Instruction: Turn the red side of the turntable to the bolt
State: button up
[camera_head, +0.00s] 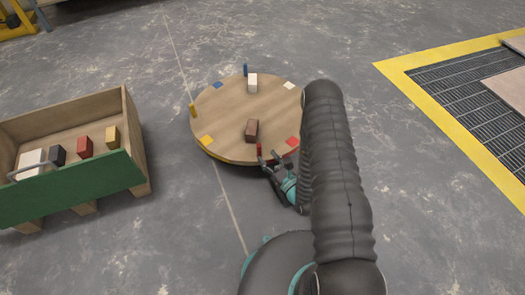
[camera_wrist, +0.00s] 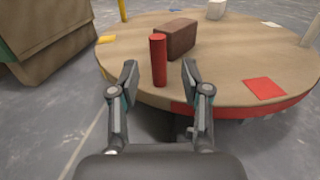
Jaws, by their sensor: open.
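The round wooden turntable (camera_head: 222,118) lies ahead of my arm in the head view, with coloured squares and upright pegs near its rim. Its red peg (camera_wrist: 158,60) stands at the near edge, between my gripper's fingers in the wrist view. The red square (camera_head: 292,142) is just right of that peg, and a red band (camera_wrist: 235,108) runs along the near rim. My gripper (camera_wrist: 159,78) is open, one finger on each side of the red peg; contact cannot be told. A brown block (camera_head: 252,130) and a white block (camera_head: 252,83) sit on the top. I cannot make out the bolt.
A wooden crate with a green front (camera_head: 85,190) stands at the left, holding several coloured blocks. A dark grating with a yellow border (camera_head: 430,85) lies at the right. The floor between crate and turntable is clear, with a thin pale line.

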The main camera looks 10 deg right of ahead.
jog(key=shift+v, duration=2.75)
jog(key=shift+f, duration=0.1)
